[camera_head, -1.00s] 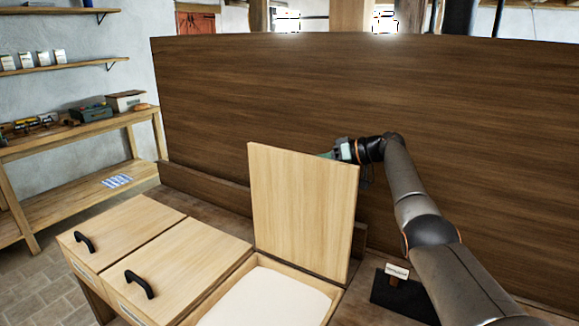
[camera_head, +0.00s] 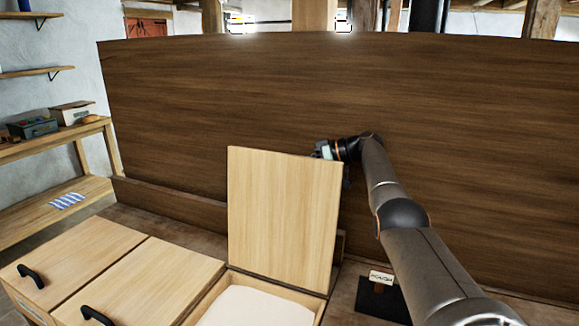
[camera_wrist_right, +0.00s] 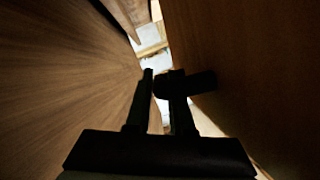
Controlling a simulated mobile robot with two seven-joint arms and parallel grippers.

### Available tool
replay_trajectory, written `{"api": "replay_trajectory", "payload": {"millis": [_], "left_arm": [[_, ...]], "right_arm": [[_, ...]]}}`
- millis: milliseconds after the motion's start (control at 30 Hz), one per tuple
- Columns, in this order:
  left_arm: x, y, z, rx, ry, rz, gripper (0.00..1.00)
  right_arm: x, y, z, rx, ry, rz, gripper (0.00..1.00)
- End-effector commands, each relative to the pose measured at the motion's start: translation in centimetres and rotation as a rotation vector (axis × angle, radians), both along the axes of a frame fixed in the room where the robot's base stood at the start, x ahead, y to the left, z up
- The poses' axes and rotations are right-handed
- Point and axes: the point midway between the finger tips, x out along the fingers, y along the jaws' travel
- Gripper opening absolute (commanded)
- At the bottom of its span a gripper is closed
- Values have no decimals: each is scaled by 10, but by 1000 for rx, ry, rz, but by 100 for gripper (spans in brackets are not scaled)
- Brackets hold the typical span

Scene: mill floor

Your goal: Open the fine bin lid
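Three wooden bins stand in a row in the head view. The lid of the right-hand bin (camera_head: 285,210) stands upright, and the bin (camera_head: 322,303) below shows white contents. I cannot read which bin is the fine one. My right gripper (camera_head: 327,152) is behind the raised lid, at its upper right edge, mostly hidden there. In the right wrist view, my right gripper's fingers (camera_wrist_right: 162,90) are a small gap apart, around part of a black handle (camera_wrist_right: 200,83) that juts from the right-hand surface. The view is dark. My left gripper is not in view.
Two closed lids with black handles, the left lid (camera_head: 75,255) and the middle lid (camera_head: 150,275), lie to the left. A tall brown panel (camera_head: 450,150) rises close behind. A small sign (camera_head: 381,277) stands on a dark pad to the right.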

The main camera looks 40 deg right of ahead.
Motion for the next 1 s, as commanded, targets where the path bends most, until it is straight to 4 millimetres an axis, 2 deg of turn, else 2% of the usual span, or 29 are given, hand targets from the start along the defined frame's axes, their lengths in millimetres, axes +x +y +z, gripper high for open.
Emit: {"api": "replay_trajectory", "payload": {"millis": [33,233,567,667,1000], "left_arm": [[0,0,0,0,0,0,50],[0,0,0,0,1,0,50],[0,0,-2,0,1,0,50],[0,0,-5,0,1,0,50],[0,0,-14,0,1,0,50]], "right_arm": [[0,1,0,1,0,2,27],[0,1,0,0,1,1,49],[-4,-3,1,0,0,0,50],[-14,-10,4,-1,0,-2,50],[-71,-47,31,1,-2,-2,50]]}}
